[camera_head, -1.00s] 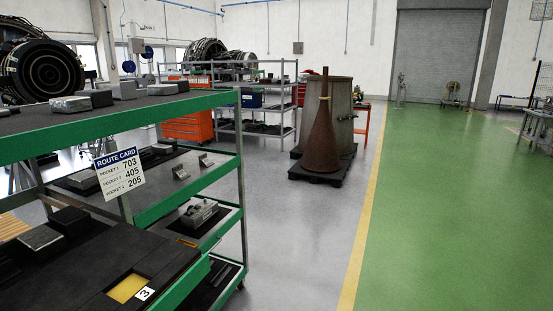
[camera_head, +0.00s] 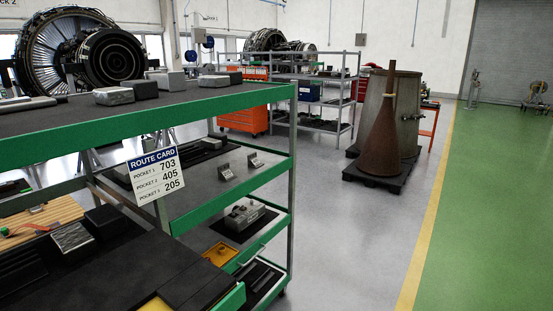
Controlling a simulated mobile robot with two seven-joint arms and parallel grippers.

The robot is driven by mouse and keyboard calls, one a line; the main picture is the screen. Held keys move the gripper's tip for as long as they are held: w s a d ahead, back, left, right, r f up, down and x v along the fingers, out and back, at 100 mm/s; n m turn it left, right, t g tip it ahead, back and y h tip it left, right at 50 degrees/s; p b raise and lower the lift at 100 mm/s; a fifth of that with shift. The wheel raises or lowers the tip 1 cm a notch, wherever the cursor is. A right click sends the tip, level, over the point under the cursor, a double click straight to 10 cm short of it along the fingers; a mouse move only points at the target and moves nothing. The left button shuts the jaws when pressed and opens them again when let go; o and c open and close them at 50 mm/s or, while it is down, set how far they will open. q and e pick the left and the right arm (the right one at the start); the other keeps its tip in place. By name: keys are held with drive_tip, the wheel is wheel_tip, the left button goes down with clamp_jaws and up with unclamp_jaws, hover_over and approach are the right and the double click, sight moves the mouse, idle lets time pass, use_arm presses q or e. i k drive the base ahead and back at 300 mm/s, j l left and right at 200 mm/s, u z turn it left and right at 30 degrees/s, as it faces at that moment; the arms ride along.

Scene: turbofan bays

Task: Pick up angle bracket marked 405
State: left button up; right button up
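Two small metal angle brackets, one nearer (camera_head: 225,171) and one farther (camera_head: 255,160), stand on the middle shelf of the green-framed rack (camera_head: 285,170). Each seems to carry a small mark, too small to read, so I cannot tell which is 405. The route card (camera_head: 157,174) on the rack lists pocket 1 as 703, pocket 2 as 405 and pocket 3 as 205. Neither of my grippers is in view.
Grey blocks (camera_head: 114,96) lie on the top shelf. A dark tray surface (camera_head: 110,265) fills the lower left, with a metal block (camera_head: 73,237) on it. A brown cone (camera_head: 379,140) stands on a black pallet (camera_head: 385,178). The grey floor (camera_head: 350,240) right of the rack is clear.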

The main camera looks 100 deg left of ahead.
sight(253, 161)
drive_tip(key=j+z, duration=0.1)
drive_tip(key=j, duration=1)
drive_tip(key=j+u, duration=0.2)
drive_tip(key=j, duration=1.95)
drive_tip(key=j+u, duration=0.45)
drive_tip(key=i+j+u, duration=0.2)
drive_tip(key=u, duration=0.7)
drive_tip(key=j+u, duration=0.1)
drive_tip(key=u, duration=0.35)
drive_tip(key=i+u, duration=0.1)
drive_tip(key=u, duration=0.3)
drive_tip(key=j+u, duration=0.1)
drive_tip(key=u, duration=0.35)
